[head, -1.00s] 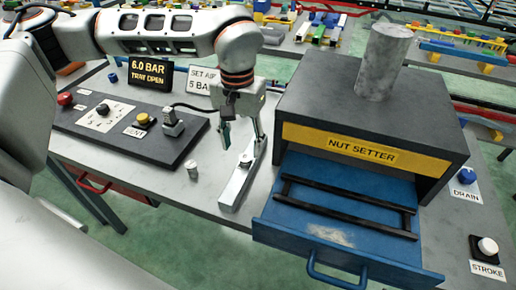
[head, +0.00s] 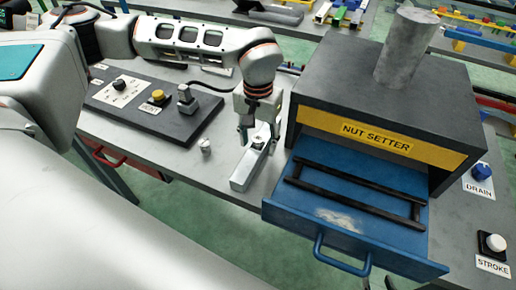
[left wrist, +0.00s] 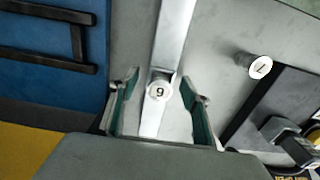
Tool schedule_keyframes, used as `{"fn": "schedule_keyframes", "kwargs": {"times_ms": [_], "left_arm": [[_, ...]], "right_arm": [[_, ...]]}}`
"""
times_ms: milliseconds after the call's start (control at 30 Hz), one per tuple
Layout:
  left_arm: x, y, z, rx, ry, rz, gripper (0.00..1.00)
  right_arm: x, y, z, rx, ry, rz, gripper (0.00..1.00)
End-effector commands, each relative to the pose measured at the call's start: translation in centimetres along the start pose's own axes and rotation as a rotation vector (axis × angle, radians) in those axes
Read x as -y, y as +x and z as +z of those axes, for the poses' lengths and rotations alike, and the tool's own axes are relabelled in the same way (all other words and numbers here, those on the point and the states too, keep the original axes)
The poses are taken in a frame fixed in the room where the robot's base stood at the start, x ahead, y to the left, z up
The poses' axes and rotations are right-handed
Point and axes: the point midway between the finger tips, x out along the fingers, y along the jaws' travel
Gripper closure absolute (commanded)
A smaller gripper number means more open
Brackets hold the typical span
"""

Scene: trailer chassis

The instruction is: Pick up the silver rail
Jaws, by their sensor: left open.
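The silver rail (head: 247,172) is a long narrow bar lying on the grey bench, left of the blue drawer. In the left wrist view the rail (left wrist: 174,30) runs from the top down between my fingers. A round white stud marked with a digit, 6 or 9 (left wrist: 158,91), sits on it. My left gripper (head: 259,132) is above the rail's far part, pointing down. In the wrist view my left gripper (left wrist: 160,75) is open, one green-padded finger on each side of the rail, with gaps to it. The rail's far end is partly hidden by the gripper. My right gripper is not in view.
The nut setter (head: 380,135) with its open blue drawer (head: 345,216) stands close right of the rail. A small numbered cylinder (head: 205,146) stands left of it. A dark control panel (head: 140,108) lies further left. Drain and stroke buttons are at the right.

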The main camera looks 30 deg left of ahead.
Motion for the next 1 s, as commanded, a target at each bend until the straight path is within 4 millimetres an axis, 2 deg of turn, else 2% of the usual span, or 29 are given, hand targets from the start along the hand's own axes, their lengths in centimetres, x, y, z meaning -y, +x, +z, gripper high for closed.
{"fn": "schedule_keyframes", "kwargs": {"times_ms": [67, 200, 267, 567, 733, 867, 1000], "left_arm": [[0.0, 0.0, 0.0, 0.0, 0.0, 0.0, 0.53], [0.0, 0.0, 0.0, 0.0, 0.0, 0.0, 0.87], [0.0, 0.0, 0.0, 0.0, 0.0, 0.0, 1.0], [0.0, -0.2, -0.1, -0.001, 0.0, 0.001, 1.0], [-0.1, -0.9, -0.1, -0.003, 0.001, 0.002, 1.0], [0.0, -2.4, -0.2, -0.005, 0.001, 0.001, 1.0], [0.0, -5.0, -0.2, -0.007, 0.0, 0.001, 1.0]], "right_arm": [[0.0, 0.0, 0.0, 0.0, 0.0, 0.0, 0.65], [0.0, 0.0, 0.2, 0.003, 0.0, 0.0, 0.65], [0.0, 0.1, 0.3, 0.005, 0.0, -0.001, 0.65], [0.1, 0.1, 0.6, 0.01, 0.0, -0.001, 0.65], [0.1, 0.1, 0.6, 0.01, 0.0, -0.001, 0.65], [0.1, 0.1, 0.6, 0.009, 0.0, -0.001, 0.65], [0.1, 0.1, 0.5, 0.007, 0.0, -0.001, 0.65]]}}
